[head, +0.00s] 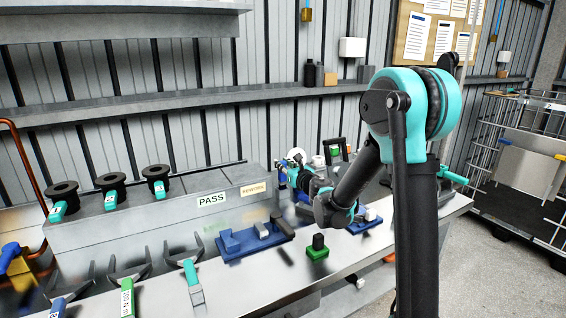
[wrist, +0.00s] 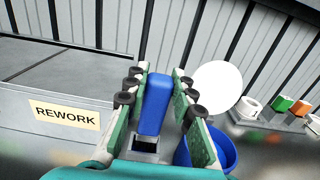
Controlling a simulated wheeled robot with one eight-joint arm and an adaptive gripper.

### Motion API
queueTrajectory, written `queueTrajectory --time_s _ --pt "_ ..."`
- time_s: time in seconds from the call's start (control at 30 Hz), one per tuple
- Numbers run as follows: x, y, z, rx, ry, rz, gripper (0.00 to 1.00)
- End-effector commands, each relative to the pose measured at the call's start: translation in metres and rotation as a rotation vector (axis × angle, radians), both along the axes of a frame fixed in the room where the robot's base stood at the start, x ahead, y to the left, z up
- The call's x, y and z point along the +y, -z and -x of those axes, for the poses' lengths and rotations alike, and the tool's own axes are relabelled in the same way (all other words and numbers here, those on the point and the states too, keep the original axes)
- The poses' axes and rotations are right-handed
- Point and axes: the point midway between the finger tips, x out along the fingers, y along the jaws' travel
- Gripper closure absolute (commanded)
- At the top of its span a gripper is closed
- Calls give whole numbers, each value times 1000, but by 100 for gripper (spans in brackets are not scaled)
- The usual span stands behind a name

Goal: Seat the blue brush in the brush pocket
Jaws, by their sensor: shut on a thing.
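In the wrist view my gripper (wrist: 157,92) has its green, black-knobbed fingers closed on both sides of a long blue block-shaped piece, which I take as the blue brush (wrist: 155,108). A dark square opening (wrist: 146,146) in a grey surface shows just below the brush's near end; it may be the brush pocket. I cannot tell whether any of the brush is inside it. In the head view my gripper (head: 299,172) is over the bench's far part, beyond my forearm; the brush is too small to make out there.
A blue round tub (wrist: 222,150) and a white disc (wrist: 218,88) are close right of the fingers. The REWORK-labelled box (wrist: 64,115) stands at left. Blue trays (head: 228,246) and a green block with a black knob (head: 317,251) sit on the bench nearer me.

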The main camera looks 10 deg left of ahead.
Motion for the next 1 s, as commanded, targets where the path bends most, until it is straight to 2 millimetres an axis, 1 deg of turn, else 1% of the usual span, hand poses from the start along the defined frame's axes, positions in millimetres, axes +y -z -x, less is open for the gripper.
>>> queueTrajectory --time_s 0.17,0.67,1.0 --pt "0 6 0 0 0 0 100" --pt "0 7 0 0 0 0 100" --pt "0 20 0 0 0 0 100"
